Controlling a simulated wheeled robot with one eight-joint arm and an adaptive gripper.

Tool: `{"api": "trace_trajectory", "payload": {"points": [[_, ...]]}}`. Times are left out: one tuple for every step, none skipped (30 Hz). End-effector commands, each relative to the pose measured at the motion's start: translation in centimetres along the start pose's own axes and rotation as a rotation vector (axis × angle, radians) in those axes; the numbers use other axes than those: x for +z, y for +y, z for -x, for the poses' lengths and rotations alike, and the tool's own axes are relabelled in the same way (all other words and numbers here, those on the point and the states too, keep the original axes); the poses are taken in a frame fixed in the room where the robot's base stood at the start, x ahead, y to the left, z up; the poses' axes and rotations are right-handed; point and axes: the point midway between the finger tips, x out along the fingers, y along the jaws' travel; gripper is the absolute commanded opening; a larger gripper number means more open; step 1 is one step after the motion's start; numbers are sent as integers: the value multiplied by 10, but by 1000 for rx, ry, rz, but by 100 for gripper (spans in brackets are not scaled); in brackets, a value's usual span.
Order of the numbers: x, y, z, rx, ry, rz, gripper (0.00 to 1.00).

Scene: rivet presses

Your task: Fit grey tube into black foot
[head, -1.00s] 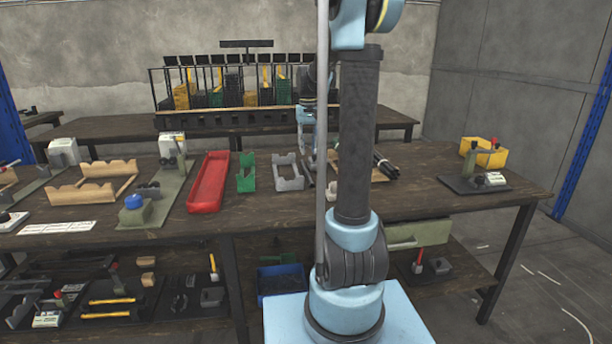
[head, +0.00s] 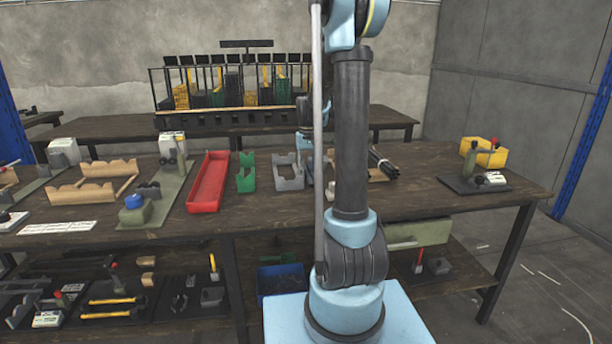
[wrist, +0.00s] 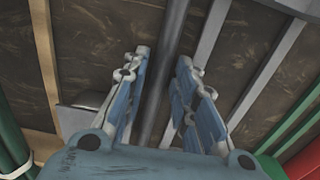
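In the wrist view, a smooth grey tube (wrist: 168,65) runs lengthwise between the two blue-grey fingers of my gripper (wrist: 163,60). The fingers stand apart on either side of it. A narrow gap shows at the left finger, and I see no clear grip on the tube. The tube's ends are out of view or hidden. In the head view my arm hides most of my gripper, which is over the workbench just right of the grey cradle. I cannot single out the black foot in either view.
On the workbench (head: 400,204) stand a red tray (head: 208,182), a green cradle (head: 246,173), a grey cradle (head: 288,172) and wooden cradles (head: 82,193). Dark rods (head: 383,162) lie right of my arm. A black plate with handles (head: 475,184) and a yellow bin (head: 490,158) are further right.

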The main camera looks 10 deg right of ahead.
Motion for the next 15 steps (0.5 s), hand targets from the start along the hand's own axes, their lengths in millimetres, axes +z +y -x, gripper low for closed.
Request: {"api": "trace_trajectory", "payload": {"points": [[0, 0, -1, 0, 0, 0, 26], [0, 0, -1, 0, 0, 0, 26], [0, 0, -1, 0, 0, 0, 26], [0, 0, -1, 0, 0, 0, 26], [0, 0, -1, 0, 0, 0, 26], [0, 0, -1, 0, 0, 0, 26], [0, 0, -1, 0, 0, 0, 21], [0, 0, -1, 0, 0, 0, 14], [0, 0, -1, 0, 0, 0, 5], [0, 0, -1, 0, 0, 0, 0], [0, 0, -1, 0, 0, 1, 0], [0, 0, -1, 0, 0, 1, 0], [0, 0, -1, 0, 0, 1, 0], [0, 0, 0, 0, 0, 1, 0], [0, 0, 0, 0, 0, 1, 0]]}}
